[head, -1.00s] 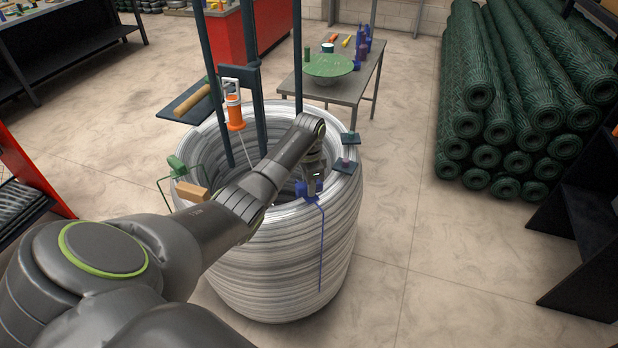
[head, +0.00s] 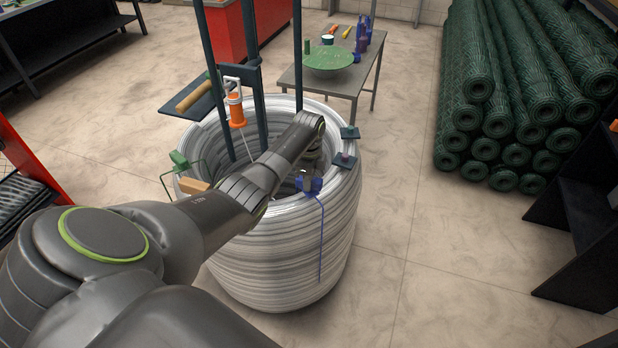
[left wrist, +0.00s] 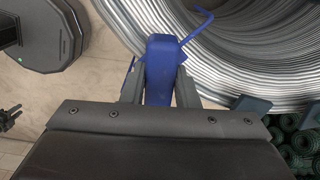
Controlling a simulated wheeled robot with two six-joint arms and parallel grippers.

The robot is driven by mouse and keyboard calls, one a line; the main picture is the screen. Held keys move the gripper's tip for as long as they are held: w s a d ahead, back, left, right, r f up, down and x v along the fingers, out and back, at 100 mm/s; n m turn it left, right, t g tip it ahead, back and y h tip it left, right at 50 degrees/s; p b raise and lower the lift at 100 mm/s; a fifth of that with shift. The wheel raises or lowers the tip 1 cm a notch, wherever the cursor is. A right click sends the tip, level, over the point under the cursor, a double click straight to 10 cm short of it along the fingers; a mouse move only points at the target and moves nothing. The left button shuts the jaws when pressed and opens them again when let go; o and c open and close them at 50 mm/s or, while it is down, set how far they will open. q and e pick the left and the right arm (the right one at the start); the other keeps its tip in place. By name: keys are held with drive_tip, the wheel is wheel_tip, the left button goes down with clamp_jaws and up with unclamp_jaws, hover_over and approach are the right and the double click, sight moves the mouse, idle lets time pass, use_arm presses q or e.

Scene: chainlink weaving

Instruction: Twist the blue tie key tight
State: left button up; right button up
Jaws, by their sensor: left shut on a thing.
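The blue tie key (head: 312,186) sits at the near right rim of the big silver wire coil (head: 285,260). A thin blue wire tail (head: 322,240) hangs from it down the coil's outer side. My left gripper (head: 307,180) reaches over the coil from the left and is shut on the key. In the left wrist view the key (left wrist: 160,65) stands between the two fingers (left wrist: 160,88), and a bent blue wire (left wrist: 190,28) runs from it beside the coil. My forearm hides part of the coil's opening. My right gripper does not show.
A green tie (head: 180,160) and a tan block (head: 195,186) are on the coil's left rim. Dark posts (head: 253,90) and an orange-handled tool (head: 236,110) rise at the coil. Small dark plates (head: 345,160) are on its right rim.

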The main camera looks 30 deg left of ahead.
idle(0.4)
use_arm(q)
drive_tip(key=o, duration=1)
drive_tip(key=shift+r, duration=0.1)
drive_tip(key=shift+r+p, duration=0.4)
drive_tip(key=shift+r, duration=8.25)
